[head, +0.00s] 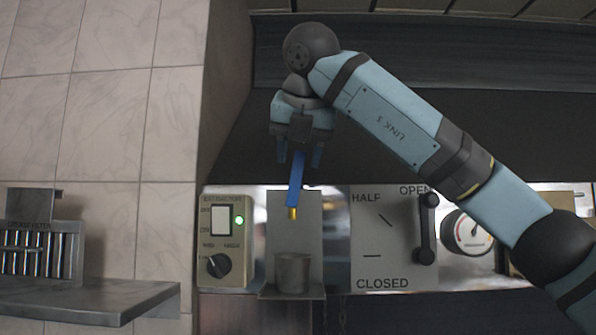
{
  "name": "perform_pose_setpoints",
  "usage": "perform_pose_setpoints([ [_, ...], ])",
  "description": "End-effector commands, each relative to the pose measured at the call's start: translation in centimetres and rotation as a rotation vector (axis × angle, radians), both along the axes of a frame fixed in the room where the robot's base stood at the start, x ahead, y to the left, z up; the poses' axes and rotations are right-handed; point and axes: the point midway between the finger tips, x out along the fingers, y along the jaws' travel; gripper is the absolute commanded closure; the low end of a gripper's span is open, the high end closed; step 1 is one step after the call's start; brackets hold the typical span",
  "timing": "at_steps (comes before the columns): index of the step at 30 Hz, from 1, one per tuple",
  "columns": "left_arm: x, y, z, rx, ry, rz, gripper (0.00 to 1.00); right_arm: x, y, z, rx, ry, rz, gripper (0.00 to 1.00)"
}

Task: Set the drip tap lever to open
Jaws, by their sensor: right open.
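The drip tap shows as a blue lever (296,181) with a brass spout (292,213) at its lower end, in front of a grey back plate (309,222). The lever stands nearly upright, tilted slightly, its top leaning right. A metal cup (293,273) stands below the spout. My right gripper (299,160) is open, pointing down, with its blue fingers either side of the lever's upper end in the picture. I cannot tell whether they touch it. My left gripper is out of view.
A panel (385,238) marked HALF, OPEN and CLOSED carries a black handle (426,230) at right. A control box (225,240) with a green light and knob stands at left. A metal shelf (85,298) juts out lower left.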

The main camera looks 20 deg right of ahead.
Motion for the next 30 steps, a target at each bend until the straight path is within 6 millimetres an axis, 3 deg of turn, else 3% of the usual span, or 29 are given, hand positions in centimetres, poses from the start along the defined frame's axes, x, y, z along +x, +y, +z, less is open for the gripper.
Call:
perform_pose_setpoints([
  [6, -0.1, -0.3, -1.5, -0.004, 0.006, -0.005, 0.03, -3.9, 0.6, 3.6, 0.000, -0.005, 0.001, 0.53],
  [13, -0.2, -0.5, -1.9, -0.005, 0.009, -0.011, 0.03, -6.5, 0.8, 6.2, -0.002, -0.003, 0.000, 0.53],
  [30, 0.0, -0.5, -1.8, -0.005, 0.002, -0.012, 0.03, -7.4, 1.0, 7.2, -0.001, 0.000, 0.001, 0.53],
])
